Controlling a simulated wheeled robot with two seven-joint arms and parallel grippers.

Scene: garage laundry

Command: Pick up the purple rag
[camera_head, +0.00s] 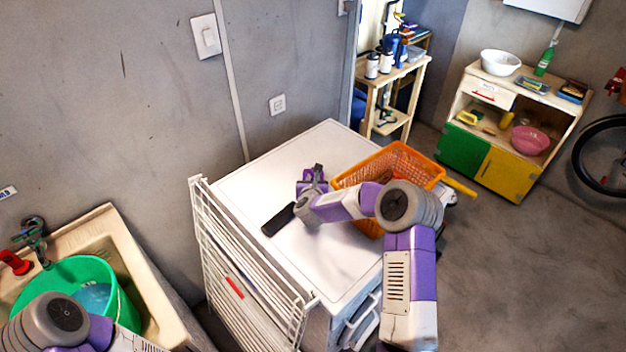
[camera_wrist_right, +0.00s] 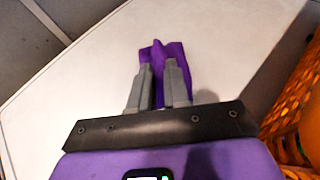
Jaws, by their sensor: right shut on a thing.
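The purple rag (camera_wrist_right: 161,62) shows in the right wrist view as a small crumpled piece of cloth. It is between and just beyond the grey fingertips of my right gripper (camera_wrist_right: 160,72), which is shut on it. The white appliance top lies behind the rag. In the head view my right gripper (camera_head: 316,174) is over this white top, left of the orange basket. There I cannot tell the rag from the purple parts of my arm. My left arm shows at the lower left, but its gripper is out of view.
An orange basket (camera_head: 350,182) stands on the right part of the white appliance top (camera_head: 262,180), close to my right arm. A white drying rack (camera_head: 230,262) leans at its front left. A sink with a green basin (camera_head: 40,290) is at lower left. The top's left part is mostly clear.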

